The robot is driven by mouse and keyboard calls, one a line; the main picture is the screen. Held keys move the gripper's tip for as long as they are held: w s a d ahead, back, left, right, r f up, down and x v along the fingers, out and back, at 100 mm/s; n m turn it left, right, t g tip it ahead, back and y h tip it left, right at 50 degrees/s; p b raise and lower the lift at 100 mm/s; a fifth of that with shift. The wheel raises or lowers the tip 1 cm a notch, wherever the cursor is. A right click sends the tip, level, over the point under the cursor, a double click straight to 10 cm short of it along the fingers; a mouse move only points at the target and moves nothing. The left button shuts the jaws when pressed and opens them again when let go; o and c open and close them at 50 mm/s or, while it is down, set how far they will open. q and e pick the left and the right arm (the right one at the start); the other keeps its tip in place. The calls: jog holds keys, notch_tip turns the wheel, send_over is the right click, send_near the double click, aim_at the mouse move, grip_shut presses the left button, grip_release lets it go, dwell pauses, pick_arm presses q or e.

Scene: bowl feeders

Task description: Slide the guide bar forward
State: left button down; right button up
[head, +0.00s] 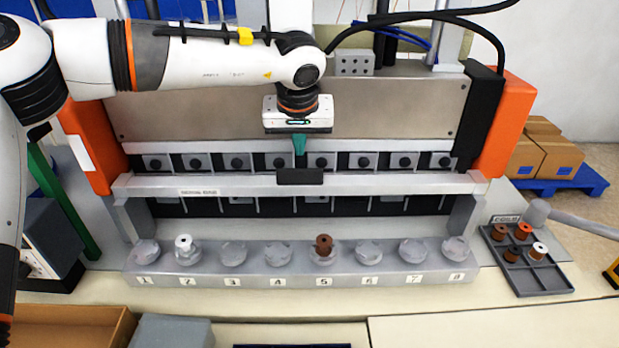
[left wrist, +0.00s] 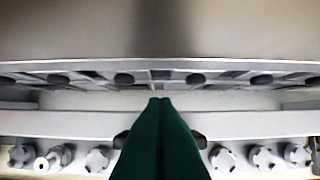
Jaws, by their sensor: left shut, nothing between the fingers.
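The guide bar (head: 400,184) is a long light grey bar across the front of the machine, above the row of numbered cups. A dark block-like handle (head: 300,176) sits at its middle. My left gripper (head: 299,150) points down with its green fingers shut and empty, just behind the handle in the head view. Whether the fingers touch the bar or handle I cannot tell. In the left wrist view the shut fingers (left wrist: 160,102) stand in front of the guide bar (left wrist: 60,122) and hide the middle of the handle. My right gripper is not in view.
A grey cup rail (head: 300,262) holds a white spool (head: 184,246) at cup 2 and a brown spool (head: 323,245) at cup 5. A dark tray (head: 540,278) with several spools lies at right. Orange end housings (head: 503,120) flank the machine. A cardboard box (head: 70,328) is front left.

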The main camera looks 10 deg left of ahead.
pick_arm(q)
jog(key=shift+f+b, duration=1.7)
jog(key=shift+f, duration=0.8)
jog(key=shift+s+f, duration=0.2)
jog(key=shift+f, duration=0.05)
jog(key=shift+s+f, duration=0.15)
jog(key=shift+f, duration=0.05)
jog(key=s+d+b, duration=0.1)
jog(key=s+b, duration=0.3)
jog(key=s, duration=0.4)
jog(key=shift+d, duration=0.35)
jog(key=p, duration=0.7)
send_near(299, 171)
jog(key=shift+s+d+f, duration=0.2)
jog(key=shift+s+f, duration=0.3)
jog(key=shift+f, duration=0.05)
